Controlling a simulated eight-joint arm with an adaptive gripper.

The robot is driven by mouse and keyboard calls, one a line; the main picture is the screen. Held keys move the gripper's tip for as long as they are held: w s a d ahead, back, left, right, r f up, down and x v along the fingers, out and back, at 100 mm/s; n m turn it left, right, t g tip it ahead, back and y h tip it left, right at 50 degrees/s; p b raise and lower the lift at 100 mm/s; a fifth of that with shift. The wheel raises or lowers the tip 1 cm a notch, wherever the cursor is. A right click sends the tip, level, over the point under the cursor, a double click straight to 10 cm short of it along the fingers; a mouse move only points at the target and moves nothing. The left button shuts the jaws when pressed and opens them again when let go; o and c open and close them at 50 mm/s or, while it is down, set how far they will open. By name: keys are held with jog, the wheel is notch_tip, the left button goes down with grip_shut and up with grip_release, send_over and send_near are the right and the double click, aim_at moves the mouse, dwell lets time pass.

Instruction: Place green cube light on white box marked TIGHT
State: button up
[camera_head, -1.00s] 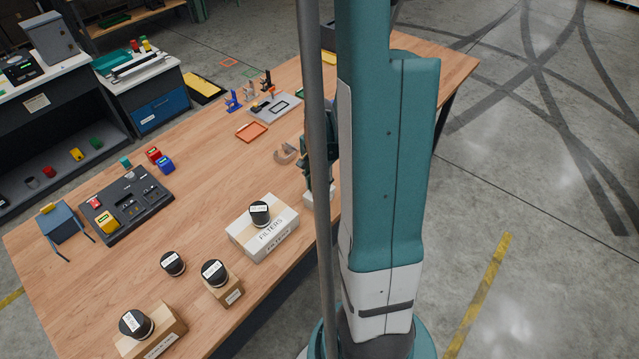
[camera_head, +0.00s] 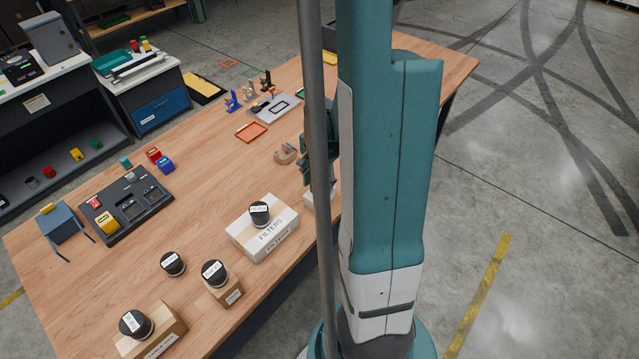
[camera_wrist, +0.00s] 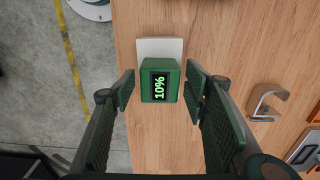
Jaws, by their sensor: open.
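The green cube light (camera_wrist: 160,80) shows "10%" on its dark top display in the wrist view. No TIGHT marking is readable. My gripper (camera_wrist: 161,84) is open, one finger on each side of the cube. A gap shows on the left; the right finger is very close, contact unclear. In the head view the white box (camera_head: 311,203) is partly hidden by my arm and a pole, and the cube cannot be made out.
A FILTERS carton (camera_head: 262,236) with a black-topped canister (camera_head: 259,213) stands left of the white box. The table edge is close to the white box.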

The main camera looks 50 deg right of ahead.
aim_at(319, 182)
notch_tip(319, 182, up, 12)
jog(key=shift+f, duration=0.25)
dwell(0.6)
jog(key=shift+a, duration=0.1)
dwell(0.8)
jog(key=w+a+r+n+t+h, duration=0.1)
jog(key=w+a+r+n+t, duration=0.1)
jog(key=a+r+n, duration=0.5)
jog(key=w+a+r+n+t, duration=0.15)
jog(key=a+r, duration=0.25)
jog(key=a, duration=0.7)
jog(key=s+a+r+n+t, duration=0.1)
jog(key=a+r+n, duration=0.1)
jog(key=a, duration=0.3)
jog(key=s+a+r+n+t, duration=0.1)
jog(key=a+r+n, duration=0.1)
jog(key=a+n, duration=0.2)
jog(key=s+a+r+n+t+y, duration=0.1)
jog(key=a+r+n, duration=0.2)
jog(key=a, duration=0.5)
jog(key=shift+s+t, duration=0.35)
jog(key=shift+o, duration=0.6)
jog(key=shift+n, duration=0.25)
